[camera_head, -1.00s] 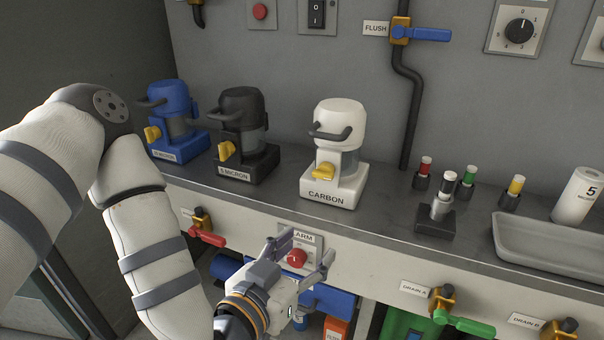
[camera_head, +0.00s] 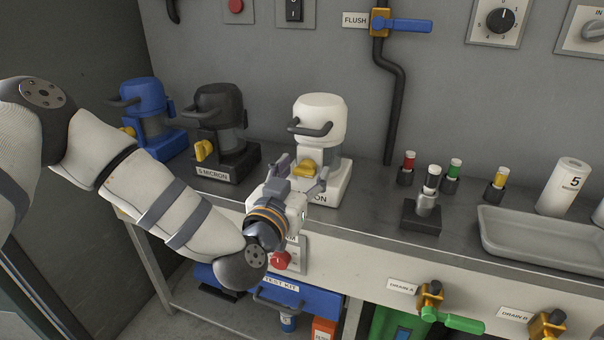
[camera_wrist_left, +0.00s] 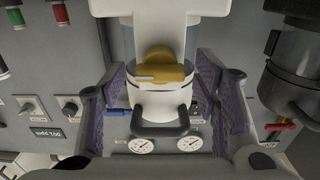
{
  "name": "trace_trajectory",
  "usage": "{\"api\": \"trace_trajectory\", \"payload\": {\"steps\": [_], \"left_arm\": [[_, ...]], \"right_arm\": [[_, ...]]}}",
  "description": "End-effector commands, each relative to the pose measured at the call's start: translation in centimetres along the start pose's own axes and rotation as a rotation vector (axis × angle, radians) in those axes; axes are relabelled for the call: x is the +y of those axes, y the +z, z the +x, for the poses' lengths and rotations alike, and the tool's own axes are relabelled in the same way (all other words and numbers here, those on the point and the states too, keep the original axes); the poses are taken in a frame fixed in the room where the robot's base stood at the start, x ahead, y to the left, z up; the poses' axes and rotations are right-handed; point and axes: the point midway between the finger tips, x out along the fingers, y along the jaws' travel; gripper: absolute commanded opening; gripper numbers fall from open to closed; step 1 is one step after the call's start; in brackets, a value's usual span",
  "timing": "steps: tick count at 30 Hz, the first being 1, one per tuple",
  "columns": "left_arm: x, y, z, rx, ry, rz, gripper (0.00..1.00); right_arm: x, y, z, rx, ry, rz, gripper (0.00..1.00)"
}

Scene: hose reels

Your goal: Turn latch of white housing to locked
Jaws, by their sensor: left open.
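The white housing (camera_head: 318,115) stands on the bench, with a dark handle across its front and a clear section below. Its yellow latch (camera_head: 304,169) sits low on the front, partly hidden by my gripper in the head view. The left wrist view shows the housing upside down, with the yellow latch (camera_wrist_left: 160,68) lying crosswise and a pale mark on it. My left gripper (camera_head: 300,178) is open in front of the latch. In the wrist view its fingers (camera_wrist_left: 160,85) stand on either side of the latch, apart from it. My right gripper is not in view.
A black housing (camera_head: 219,120) and a blue housing (camera_head: 145,105) stand to the left on the bench. Small coloured-top vials (camera_head: 454,170) and a grey tray (camera_head: 540,238) are to the right. A red alarm button (camera_head: 280,260) sits on the bench front below my gripper.

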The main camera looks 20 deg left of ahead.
Motion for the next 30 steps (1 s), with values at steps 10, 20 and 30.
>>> {"api": "trace_trajectory", "payload": {"steps": [10,20,30], "left_arm": [[0.0,0.0,-0.1,0.000,0.000,0.000,0.07],[0.0,-0.1,-0.1,0.000,0.000,-0.058,0.07],[-0.1,-0.1,-0.1,0.001,0.000,-0.323,0.07]], "right_arm": [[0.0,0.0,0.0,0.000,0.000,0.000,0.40],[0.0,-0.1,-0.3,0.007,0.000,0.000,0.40],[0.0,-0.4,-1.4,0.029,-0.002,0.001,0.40]]}}
